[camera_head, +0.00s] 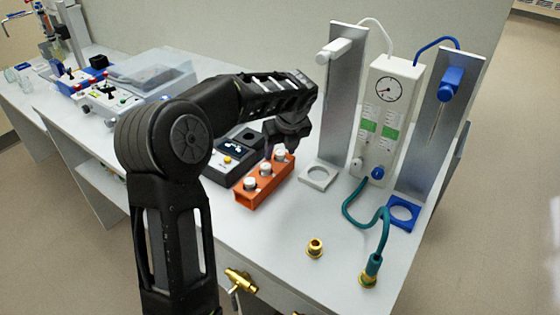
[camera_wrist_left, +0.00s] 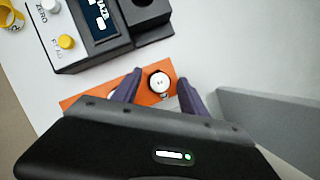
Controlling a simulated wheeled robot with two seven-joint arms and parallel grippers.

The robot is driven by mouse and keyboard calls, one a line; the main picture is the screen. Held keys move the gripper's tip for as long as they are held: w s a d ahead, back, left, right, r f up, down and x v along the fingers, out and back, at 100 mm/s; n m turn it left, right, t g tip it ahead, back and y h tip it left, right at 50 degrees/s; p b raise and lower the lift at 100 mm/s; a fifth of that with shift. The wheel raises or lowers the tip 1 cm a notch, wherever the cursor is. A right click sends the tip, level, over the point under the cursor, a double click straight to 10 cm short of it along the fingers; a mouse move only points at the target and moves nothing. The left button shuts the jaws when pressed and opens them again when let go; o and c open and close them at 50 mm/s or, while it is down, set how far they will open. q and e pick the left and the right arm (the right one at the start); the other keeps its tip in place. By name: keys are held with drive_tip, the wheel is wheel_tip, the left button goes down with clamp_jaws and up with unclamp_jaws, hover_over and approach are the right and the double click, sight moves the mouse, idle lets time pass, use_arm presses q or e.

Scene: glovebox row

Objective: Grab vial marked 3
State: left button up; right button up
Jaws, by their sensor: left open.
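An orange rack (camera_head: 262,186) stands on the white table and holds three white-capped vials in a row: a near one (camera_head: 250,183), a middle one (camera_head: 265,169) and a far one (camera_head: 280,155). I cannot read any numbers on them. My left gripper (camera_head: 282,147) is open and points down over the far end of the rack. In the left wrist view, one vial cap (camera_wrist_left: 160,82) shows between the two open fingers, with the orange rack (camera_wrist_left: 128,80) around it. My right gripper is not in view.
A dark device with a small screen (camera_head: 232,148) stands left of the rack. To the right are a grey stand (camera_head: 342,90), a white gauge panel (camera_head: 388,110) and a blue-fitted stand (camera_head: 440,120). A brass fitting (camera_head: 315,247) and teal hose (camera_head: 384,235) lie in front.

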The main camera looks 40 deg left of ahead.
use_arm(q)
clamp_jaws()
idle(0.4)
drive_tip(key=shift+r, duration=0.15)
wheel_tip(320, 180, up, 16)
drive_tip(key=p, duration=0.2)
wheel_tip(320, 180, up, 12)
drive_tip(key=p, duration=1)
hover_over(281, 153)
drive_tip(key=shift+s, duration=0.1)
